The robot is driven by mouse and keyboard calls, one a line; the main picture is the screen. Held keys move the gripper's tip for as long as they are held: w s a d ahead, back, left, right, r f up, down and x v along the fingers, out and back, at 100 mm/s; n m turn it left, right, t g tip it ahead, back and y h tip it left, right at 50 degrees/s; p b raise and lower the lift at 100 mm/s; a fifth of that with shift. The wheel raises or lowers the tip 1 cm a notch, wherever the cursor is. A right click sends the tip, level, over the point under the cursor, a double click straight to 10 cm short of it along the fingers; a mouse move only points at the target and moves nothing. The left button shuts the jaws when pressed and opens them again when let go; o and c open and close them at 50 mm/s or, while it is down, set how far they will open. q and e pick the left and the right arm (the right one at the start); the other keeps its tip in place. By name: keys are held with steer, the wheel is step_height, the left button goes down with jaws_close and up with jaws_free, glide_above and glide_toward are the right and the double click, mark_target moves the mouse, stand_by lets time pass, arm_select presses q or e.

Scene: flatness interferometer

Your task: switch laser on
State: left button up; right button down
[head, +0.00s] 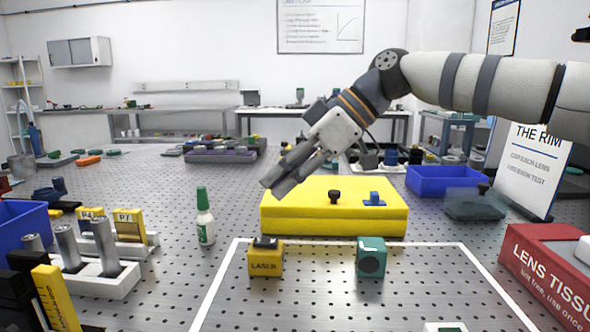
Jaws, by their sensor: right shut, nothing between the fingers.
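The laser (265,261) is a small yellow block with the word LASER on its front. It stands on the perforated table inside the white outline, with a dark part (266,242) on its top. My right gripper (277,187) comes in from the upper right and points down to the left. Its fingers are shut and empty, above and behind the laser, by the left end of the yellow case. It appears apart from the laser. My left gripper is out of the view.
A teal block (371,257) stands right of the laser. The yellow case (335,218) lies behind both. A green-capped bottle (204,219) stands to the left, and a red lens tissue box (548,268) at the right. The outlined area in front of the laser is mostly clear.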

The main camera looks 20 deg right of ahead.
mark_target(266, 238)
steer(key=x, duration=0.4)
steer(key=shift+f, duration=0.1)
step_height(266, 238, down, 2)
steer(key=shift+f, duration=0.85)
steer(key=shift+f, duration=0.25)
